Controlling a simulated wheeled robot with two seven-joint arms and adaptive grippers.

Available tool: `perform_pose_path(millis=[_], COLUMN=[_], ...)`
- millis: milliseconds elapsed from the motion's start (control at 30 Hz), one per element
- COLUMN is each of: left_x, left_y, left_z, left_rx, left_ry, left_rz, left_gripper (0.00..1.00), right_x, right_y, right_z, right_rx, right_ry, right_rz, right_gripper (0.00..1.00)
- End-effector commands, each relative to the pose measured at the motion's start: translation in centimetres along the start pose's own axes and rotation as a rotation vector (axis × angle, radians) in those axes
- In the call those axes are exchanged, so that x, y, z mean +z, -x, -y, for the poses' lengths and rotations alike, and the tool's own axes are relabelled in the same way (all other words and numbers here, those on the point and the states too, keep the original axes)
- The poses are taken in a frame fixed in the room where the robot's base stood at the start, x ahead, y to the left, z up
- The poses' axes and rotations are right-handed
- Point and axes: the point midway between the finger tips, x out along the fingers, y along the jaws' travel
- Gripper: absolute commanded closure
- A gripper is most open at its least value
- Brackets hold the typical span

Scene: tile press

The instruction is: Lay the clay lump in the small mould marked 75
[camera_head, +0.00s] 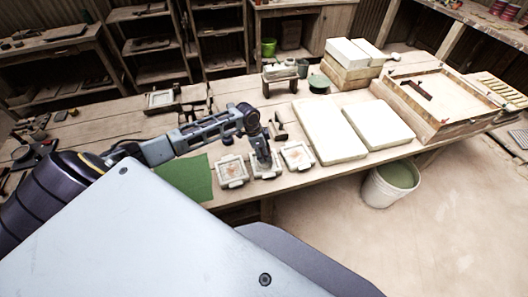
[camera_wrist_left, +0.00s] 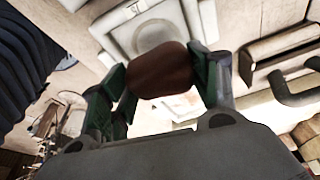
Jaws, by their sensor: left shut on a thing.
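My left gripper (camera_head: 265,160) points down over the middle one of three small pale moulds on the bench. In the left wrist view its green-padded fingers (camera_wrist_left: 162,82) are shut on a reddish-brown clay lump (camera_wrist_left: 160,68). A pale square mould (camera_wrist_left: 147,35) with a round hollow lies behind the lump in that view. In the head view the left mould (camera_head: 231,172) and the right mould (camera_head: 297,155) stand apart beside the middle mould (camera_head: 267,172), which the gripper partly hides. I cannot read the numbers on the moulds. My right gripper is out of view.
A green mat (camera_head: 188,178) lies left of the moulds. Pale slabs (camera_head: 328,130) lie on the right, with a wooden framed tray (camera_head: 437,98) farther right. A small dark-handled tool (camera_head: 280,130) stands just behind the moulds. A white bucket (camera_head: 378,190) stands on the floor.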

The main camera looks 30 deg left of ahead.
Motion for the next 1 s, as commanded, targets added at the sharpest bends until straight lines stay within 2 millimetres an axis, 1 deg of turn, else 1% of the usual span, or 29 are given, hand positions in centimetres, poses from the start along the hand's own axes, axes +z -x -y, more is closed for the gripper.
perform_pose_path(millis=[33, 233, 500, 700, 1000], left_x=[0.1, 0.4, 0.8, 0.9, 0.9], left_y=[-0.5, -1.5, -3.0, -3.5, -3.5], left_z=[0.0, 0.0, 0.1, 0.0, 0.0], left_rx=[-0.001, -0.001, 0.000, 0.000, 0.000], left_ry=[0.000, 0.000, 0.001, 0.000, 0.000], left_rz=[-0.001, -0.001, -0.001, -0.001, -0.001], left_gripper=[0.71, 0.71, 0.71, 0.71, 0.71], right_x=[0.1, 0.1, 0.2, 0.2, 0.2], right_y=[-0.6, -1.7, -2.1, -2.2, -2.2], right_z=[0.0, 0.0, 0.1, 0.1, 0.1], right_rx=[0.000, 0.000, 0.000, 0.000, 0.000], right_ry=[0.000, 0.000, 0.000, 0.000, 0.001], right_rz=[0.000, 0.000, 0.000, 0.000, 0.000], right_gripper=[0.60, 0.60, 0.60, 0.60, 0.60])
